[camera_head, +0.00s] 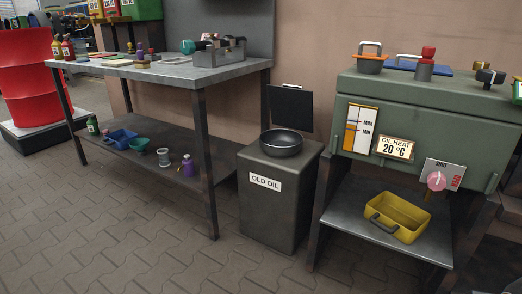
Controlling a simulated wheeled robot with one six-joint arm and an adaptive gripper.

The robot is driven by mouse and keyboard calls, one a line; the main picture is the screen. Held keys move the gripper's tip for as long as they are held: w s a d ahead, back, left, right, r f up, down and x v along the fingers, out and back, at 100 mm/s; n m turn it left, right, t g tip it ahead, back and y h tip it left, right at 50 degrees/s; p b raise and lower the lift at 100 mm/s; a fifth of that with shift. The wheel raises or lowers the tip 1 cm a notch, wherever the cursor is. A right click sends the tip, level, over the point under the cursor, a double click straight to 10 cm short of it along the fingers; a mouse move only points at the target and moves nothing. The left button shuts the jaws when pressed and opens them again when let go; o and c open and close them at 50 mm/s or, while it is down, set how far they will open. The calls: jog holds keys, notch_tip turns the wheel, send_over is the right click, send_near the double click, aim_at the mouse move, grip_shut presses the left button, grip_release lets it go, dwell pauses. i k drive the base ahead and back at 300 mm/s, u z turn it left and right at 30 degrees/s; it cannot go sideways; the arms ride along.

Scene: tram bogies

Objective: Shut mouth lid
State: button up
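No label marks a mouth lid, so I cannot tell for sure which part it is. On the green oil tank (400,92) at the right is an orange piece with a pale handle (369,66). On the "OLD OIL" bin (262,215) sits a dark round bowl (281,146). A dark square panel (290,108) stands upright behind the bowl, with a pale strip at its top. My gripper is not in view.
A red drum (28,80) stands far left. The paved floor in front is clear.

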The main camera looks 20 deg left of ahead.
aim_at(291, 108)
jog(key=u, duration=0.35)
jog(key=k, duration=0.9)
jog(key=z, duration=0.4)
jog(key=i, duration=0.95)
jog(key=u, duration=0.55)
jog(key=i, duration=0.6)
jog(key=u, duration=0.65)
